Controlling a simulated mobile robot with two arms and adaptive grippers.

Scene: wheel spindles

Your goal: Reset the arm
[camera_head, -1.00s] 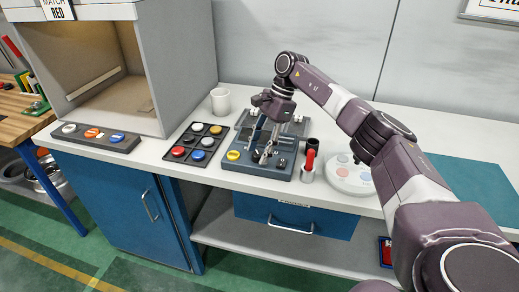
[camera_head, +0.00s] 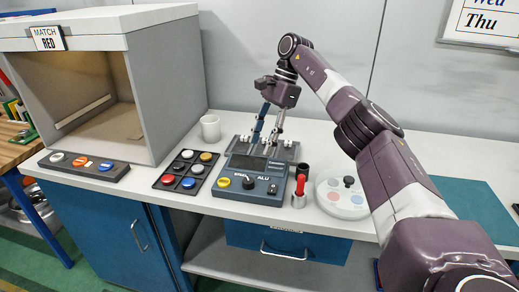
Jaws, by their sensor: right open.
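My right arm comes in from the right. Its right gripper (camera_head: 265,140) points down, open with its fingers apart and nothing seen between them. It hangs over the back part of a dark blue-grey control box (camera_head: 268,202); I cannot tell how high its tips are. The knob stands clear in front of the fingers. My left gripper is not in view.
A tray of coloured discs (camera_head: 172,182), a white mug (camera_head: 210,128), a red-handled tool (camera_head: 301,183) in a holder and a round white plate (camera_head: 340,208) stand around the box. A grey booth (camera_head: 170,85) is at left. A teal mat (camera_head: 470,205) lies at right.

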